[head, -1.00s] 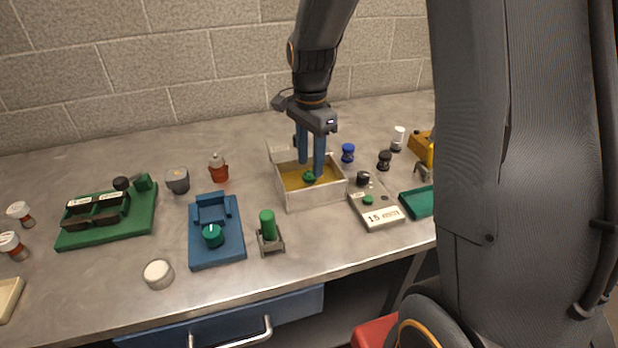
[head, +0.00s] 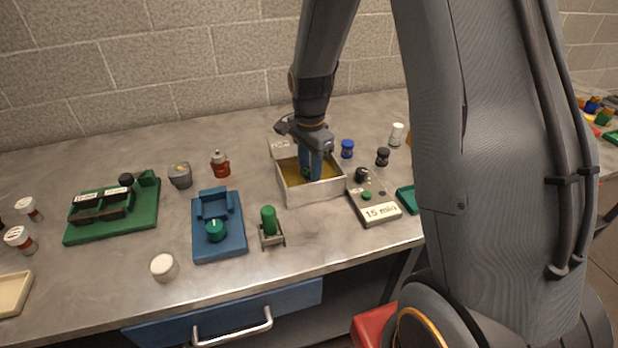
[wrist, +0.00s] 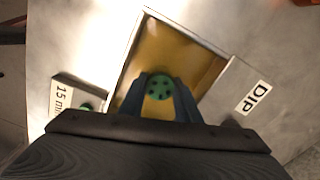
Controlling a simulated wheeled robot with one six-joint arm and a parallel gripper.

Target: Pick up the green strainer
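The green strainer is a small round green piece with dark holes, seen from above in the wrist view (wrist: 160,87). It is in the dip tray (wrist: 190,55), a pale box with a yellow-brown inside, which stands mid-table in the head view (head: 318,193). My gripper (wrist: 160,95) reaches down into the tray, with one blue finger on each side of the strainer. The fingers look very close to its sides; I cannot tell whether they press on it. In the head view my gripper (head: 310,168) hides most of the strainer.
Right of the tray is a timer marked 15 min (head: 376,206). A green cylinder on a small stand (head: 269,222) and a blue base (head: 222,243) are to the left. Blue (head: 347,149) and black (head: 383,157) pieces stand behind right. The front left tabletop has free room.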

